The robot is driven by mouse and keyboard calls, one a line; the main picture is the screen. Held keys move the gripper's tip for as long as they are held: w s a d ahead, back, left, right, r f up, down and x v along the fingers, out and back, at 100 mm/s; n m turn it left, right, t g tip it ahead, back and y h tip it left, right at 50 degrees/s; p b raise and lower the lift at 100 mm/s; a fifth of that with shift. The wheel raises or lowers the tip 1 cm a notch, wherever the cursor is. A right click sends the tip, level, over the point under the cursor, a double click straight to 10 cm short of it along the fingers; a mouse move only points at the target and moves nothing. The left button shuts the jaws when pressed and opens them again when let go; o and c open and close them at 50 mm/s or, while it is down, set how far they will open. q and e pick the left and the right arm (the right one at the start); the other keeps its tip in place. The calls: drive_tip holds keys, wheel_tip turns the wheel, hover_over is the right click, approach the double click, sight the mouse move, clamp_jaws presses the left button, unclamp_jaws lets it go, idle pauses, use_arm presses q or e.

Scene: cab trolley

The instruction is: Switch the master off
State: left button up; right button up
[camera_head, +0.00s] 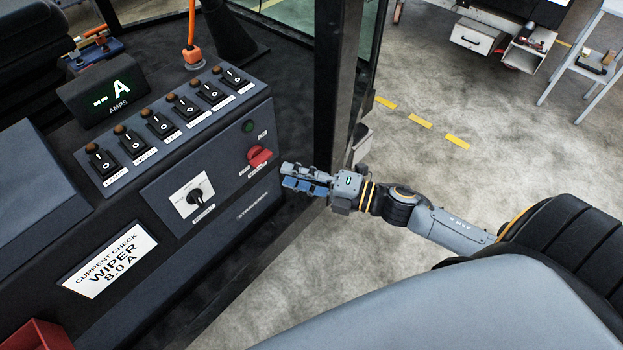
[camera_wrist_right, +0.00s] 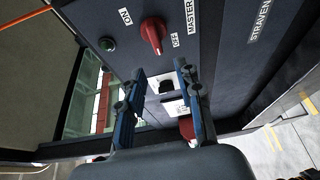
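The master switch is a red rotary knob (camera_head: 259,157) at the right end of the dark console's sloped front. In the right wrist view the red knob (camera_wrist_right: 153,35) sits between ON and OFF labels, beside the word MASTER; which label it points to is unclear. A dark green lamp (camera_head: 248,126) is beside it and also shows in the wrist view (camera_wrist_right: 107,44). My right gripper (camera_head: 287,176) is just right of and below the knob, apart from it. In the wrist view its two fingers (camera_wrist_right: 160,69) are spread with nothing held. My left gripper is not in view.
A black selector knob (camera_head: 195,196) and a row of rocker switches (camera_head: 161,124) are on the console. The ammeter (camera_head: 110,93) shows "-- A". A card (camera_head: 109,259) reads "CURRENT CHECK WIPER 8.0 A". A dark cab post (camera_head: 338,90) stands behind the gripper.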

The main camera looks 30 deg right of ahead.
drive_tip(key=shift+v, duration=2)
drive_tip(key=shift+w, duration=0.1)
drive_tip(key=s+d+f+m+h, duration=0.1)
drive_tip(key=d+f+m+h, duration=0.3)
drive_tip(key=f, duration=0.5)
drive_tip(key=d+f+m+g+h, duration=0.1)
drive_tip(key=d+f+m+h, duration=0.15)
drive_tip(key=f+m, duration=0.45)
drive_tip(key=s+d+f+m+h, duration=0.1)
drive_tip(key=d+f+m+h, duration=0.3)
drive_tip(key=f, duration=0.6)
drive_tip(key=s+f+m+g+h, duration=0.2)
drive_tip(key=s+f+m+g, duration=0.25)
drive_tip(key=s+f, duration=0.95)
drive_tip(key=s+a+f+m+g, duration=0.2)
drive_tip(key=s+f, duration=0.4)
drive_tip(key=s, duration=0.3)
drive_tip(key=s+a+f+m+g, duration=0.2)
drive_tip(key=s+a+f+g, duration=0.3)
drive_tip(key=s, duration=0.4)
drive_tip(key=shift+a+f+m, duration=0.35)
drive_tip(key=shift+a+f, duration=0.05)
drive_tip(key=shift+a, duration=0.3)
